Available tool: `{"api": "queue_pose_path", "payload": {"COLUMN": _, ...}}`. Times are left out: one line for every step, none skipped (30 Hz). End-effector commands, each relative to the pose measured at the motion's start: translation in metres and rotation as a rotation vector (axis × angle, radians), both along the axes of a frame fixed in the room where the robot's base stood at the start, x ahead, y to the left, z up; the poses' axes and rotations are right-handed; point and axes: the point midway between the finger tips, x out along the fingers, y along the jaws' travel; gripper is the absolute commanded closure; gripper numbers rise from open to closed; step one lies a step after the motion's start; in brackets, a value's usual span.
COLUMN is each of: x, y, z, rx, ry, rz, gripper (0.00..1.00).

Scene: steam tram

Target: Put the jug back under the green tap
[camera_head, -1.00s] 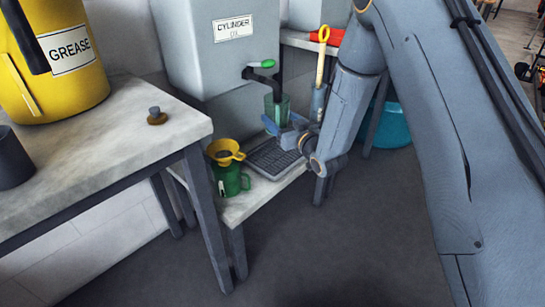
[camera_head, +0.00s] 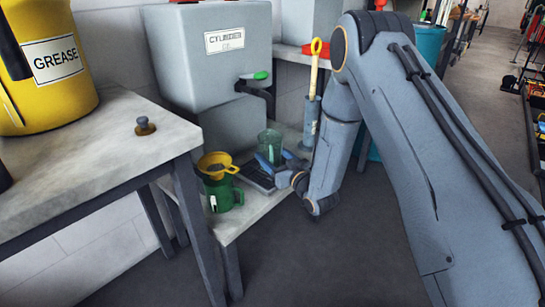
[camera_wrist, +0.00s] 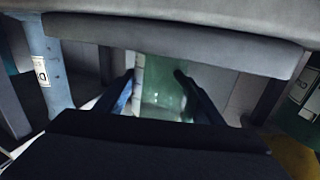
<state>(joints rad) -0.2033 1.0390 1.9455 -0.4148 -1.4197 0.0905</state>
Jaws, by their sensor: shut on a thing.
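The jug (camera_head: 270,143) is a translucent green vessel. My gripper (camera_head: 270,161) is shut on it from the front right. In the wrist view the jug (camera_wrist: 158,82) stands between the two fingers (camera_wrist: 156,90). The tap with the green lever (camera_head: 262,76) comes out of the grey tank marked CYLINDER. Its spout is a little above the jug, with a gap between them. The jug looks upright over the dark drip tray (camera_head: 258,182). I cannot tell whether its base touches the tray.
A green can (camera_head: 224,194) with a yellow funnel (camera_head: 216,165) stands left of the tray on the low shelf. A blue-grey cylinder with a yellow-handled tool (camera_head: 315,75) stands to the right. The higher table (camera_head: 120,165) is at the left, bearing a yellow GREASE can (camera_head: 55,85).

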Motion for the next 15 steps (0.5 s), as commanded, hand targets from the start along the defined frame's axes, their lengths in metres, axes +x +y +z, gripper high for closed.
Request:
{"api": "queue_pose_path", "payload": {"x": 0.0000, "y": 0.0001, "z": 0.0006, "rx": 0.000, "ry": 0.000, "rz": 0.000, "gripper": 0.66}}
{"api": "queue_pose_path", "payload": {"x": 0.0000, "y": 0.0001, "z": 0.0006, "rx": 0.000, "ry": 0.000, "rz": 0.000, "gripper": 0.66}}
{"api": "queue_pose_path", "payload": {"x": -0.0001, "y": 0.0001, "z": 0.0003, "rx": 0.000, "ry": 0.000, "rz": 0.000, "gripper": 0.66}}
{"api": "queue_pose_path", "payload": {"x": -0.0001, "y": 0.0001, "z": -0.0004, "rx": 0.000, "ry": 0.000, "rz": 0.000, "gripper": 0.66}}
{"api": "queue_pose_path", "payload": {"x": 0.0000, "y": 0.0000, "z": -0.0013, "rx": 0.000, "ry": 0.000, "rz": 0.000, "gripper": 0.66}}
{"api": "queue_pose_path", "payload": {"x": 0.0000, "y": 0.0001, "z": -0.0026, "rx": 0.000, "ry": 0.000, "rz": 0.000, "gripper": 0.66}}
{"api": "queue_pose_path", "payload": {"x": -0.0001, "y": 0.0001, "z": -0.0030, "rx": -0.001, "ry": 0.001, "rz": 0.000, "gripper": 0.36}}
{"api": "queue_pose_path", "payload": {"x": -0.0001, "y": 0.0000, "z": -0.0025, "rx": 0.000, "ry": 0.000, "rz": 0.000, "gripper": 0.31}}
{"api": "queue_pose_path", "payload": {"x": -0.0001, "y": 0.0000, "z": -0.0024, "rx": 0.000, "ry": 0.000, "rz": 0.000, "gripper": 0.25}}
{"api": "queue_pose_path", "payload": {"x": -0.0001, "y": 0.0000, "z": -0.0023, "rx": 0.000, "ry": 0.000, "rz": 0.000, "gripper": 0.20}}
{"api": "queue_pose_path", "payload": {"x": -0.0001, "y": 0.0000, "z": -0.0023, "rx": 0.000, "ry": 0.000, "rz": 0.000, "gripper": 0.19}}
{"api": "queue_pose_path", "payload": {"x": -0.0001, "y": 0.0000, "z": -0.0023, "rx": -0.001, "ry": 0.001, "rz": 0.000, "gripper": 0.19}}
{"api": "queue_pose_path", "payload": {"x": -0.0001, "y": 0.0000, "z": -0.0023, "rx": -0.001, "ry": 0.001, "rz": 0.000, "gripper": 0.19}}
{"api": "queue_pose_path", "payload": {"x": -0.0001, "y": 0.0000, "z": -0.0024, "rx": -0.001, "ry": 0.001, "rz": 0.000, "gripper": 0.19}}
{"api": "queue_pose_path", "payload": {"x": -0.0001, "y": 0.0000, "z": -0.0024, "rx": -0.001, "ry": 0.001, "rz": 0.000, "gripper": 0.19}}
